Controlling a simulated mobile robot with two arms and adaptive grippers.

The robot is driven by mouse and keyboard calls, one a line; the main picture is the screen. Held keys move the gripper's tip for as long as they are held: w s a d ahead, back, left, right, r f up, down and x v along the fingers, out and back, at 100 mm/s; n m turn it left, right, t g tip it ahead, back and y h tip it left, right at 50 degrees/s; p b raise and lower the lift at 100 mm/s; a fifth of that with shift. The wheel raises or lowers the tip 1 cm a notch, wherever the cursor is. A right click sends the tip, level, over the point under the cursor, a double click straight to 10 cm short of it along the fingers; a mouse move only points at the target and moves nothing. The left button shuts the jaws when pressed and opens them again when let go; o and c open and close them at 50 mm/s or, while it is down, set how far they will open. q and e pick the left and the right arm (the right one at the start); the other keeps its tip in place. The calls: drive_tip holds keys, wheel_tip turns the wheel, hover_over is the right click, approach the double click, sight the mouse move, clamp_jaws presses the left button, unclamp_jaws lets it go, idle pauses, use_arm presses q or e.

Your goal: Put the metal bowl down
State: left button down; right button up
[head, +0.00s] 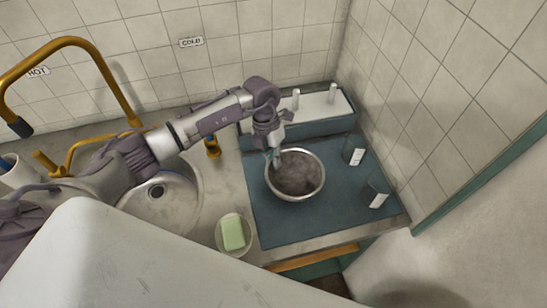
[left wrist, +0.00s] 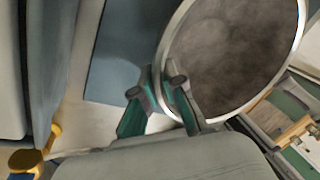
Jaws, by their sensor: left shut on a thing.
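The metal bowl (head: 296,180) is round with a shiny rim and a dull grey inside. In the head view it appears over the blue-grey mat (head: 270,225) at the right of the counter; I cannot tell whether it touches the mat. My left gripper (head: 274,158) is shut on the bowl's left rim. In the left wrist view the bowl (left wrist: 232,50) fills the upper right, with the fingers (left wrist: 163,90) pinching its near edge. The fingertips are partly hidden in the head view. My right gripper is not in view.
A dish with green soap (head: 233,232) is at the front left. A white-topped ledge (head: 315,106) lies behind. A sink (head: 160,205) with brass taps is left. The mat's front is clear.

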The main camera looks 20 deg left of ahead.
use_arm(q)
drive_tip(key=shift+f, duration=0.1)
drive_tip(key=c, duration=1.7)
unclamp_jaws()
drive_tip(key=o, duration=0.4)
drive_tip(key=shift+o, duration=0.2)
drive_tip(key=shift+r, duration=0.25)
drive_tip(key=shift+w+a+r, duration=0.1)
drive_tip(key=shift+w+r, duration=0.05)
drive_tip(key=shift+r, duration=0.2)
drive_tip(key=b+v, duration=0.3)
drive_tip(key=v, duration=0.8)
